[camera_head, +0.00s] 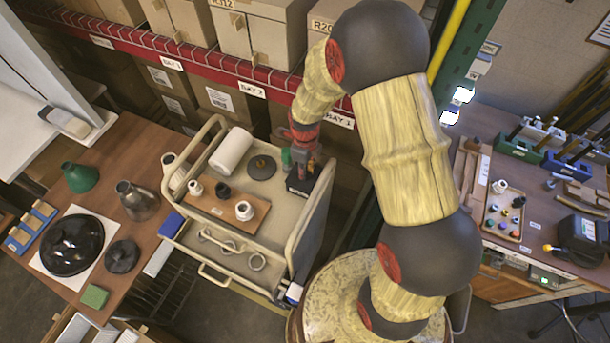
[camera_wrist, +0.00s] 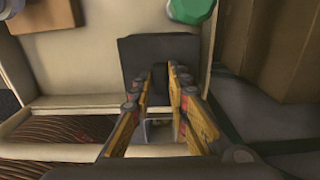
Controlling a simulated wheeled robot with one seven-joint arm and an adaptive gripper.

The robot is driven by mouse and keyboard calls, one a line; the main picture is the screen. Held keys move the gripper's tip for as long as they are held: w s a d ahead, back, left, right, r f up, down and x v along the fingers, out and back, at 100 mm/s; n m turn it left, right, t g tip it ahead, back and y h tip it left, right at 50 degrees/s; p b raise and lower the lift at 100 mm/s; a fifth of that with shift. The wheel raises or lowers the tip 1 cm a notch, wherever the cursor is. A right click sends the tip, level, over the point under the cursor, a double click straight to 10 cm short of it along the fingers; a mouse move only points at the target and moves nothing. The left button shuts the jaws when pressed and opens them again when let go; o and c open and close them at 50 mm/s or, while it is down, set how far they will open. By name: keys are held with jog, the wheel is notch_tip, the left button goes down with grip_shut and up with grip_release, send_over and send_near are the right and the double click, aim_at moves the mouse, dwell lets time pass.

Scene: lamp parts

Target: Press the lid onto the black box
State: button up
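The black box (camera_head: 298,186), with a white label on its front, stands on the right part of the cart's top. My gripper (camera_head: 309,168) is down at the box, its fingers just above or on it. In the wrist view a flat dark square surface (camera_wrist: 138,48) lies under the fingers; I cannot tell whether it is the lid or the box top. My gripper's fingertips (camera_wrist: 160,77) are close together, with a narrow dark piece between them. Whether they grip it is unclear. The seam between lid and box is hidden.
The beige cart (camera_head: 275,262) has raised walls. A green bottle-like thing (camera_wrist: 191,10) stands close beside the box. A white roll (camera_head: 231,151), a dark disc (camera_head: 262,167) and a wooden board (camera_head: 215,207) with small jars are on the cart. Shelved cartons (camera_head: 262,40) stand behind.

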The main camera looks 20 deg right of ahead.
jog(key=o, duration=0.4)
jog(key=shift+r, duration=0.1)
notch_tip(320, 180, up, 12)
jog(key=shift+f, duration=0.1)
dwell(0.5)
